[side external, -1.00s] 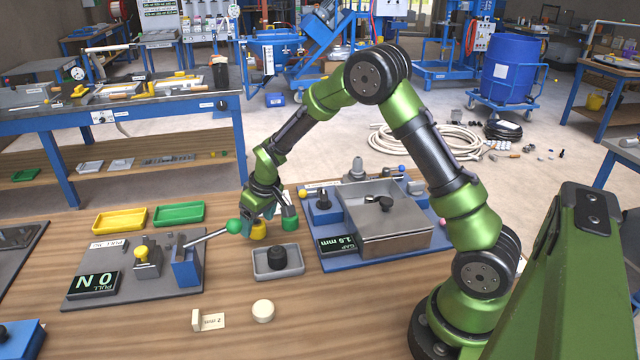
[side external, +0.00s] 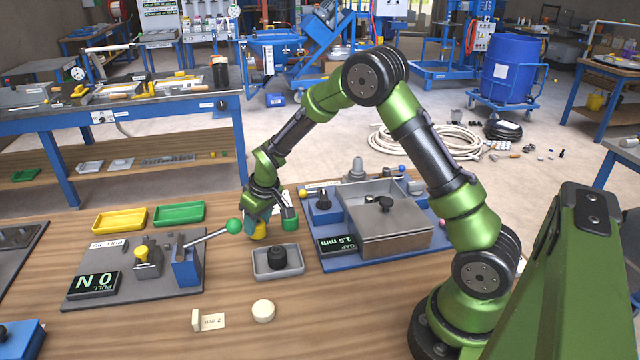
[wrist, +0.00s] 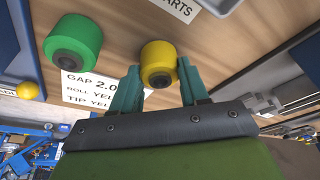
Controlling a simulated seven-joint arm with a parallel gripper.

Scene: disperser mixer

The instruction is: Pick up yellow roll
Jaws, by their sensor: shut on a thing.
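The yellow roll (wrist: 159,57) has a dark core and sits between the fingers of my gripper (wrist: 160,88) in the wrist view. In the side external view the yellow roll (side external: 259,230) shows low beside my gripper (side external: 262,222), at the wooden bench top. The gripper is shut on the roll. The roll's lower edge is partly hidden, and I cannot tell whether it touches the bench. A green roll (wrist: 74,41) stands beside it, apart from the fingers; it also shows in the side external view (side external: 289,221).
A grey tray with a black knobbed piece (side external: 278,258) lies in front. A yellow tray (side external: 119,220) and a green tray (side external: 179,213) are at left. A green-knobbed lever (side external: 234,226) is close to my gripper. The blue-based gap fixture (side external: 330,262) stands at right.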

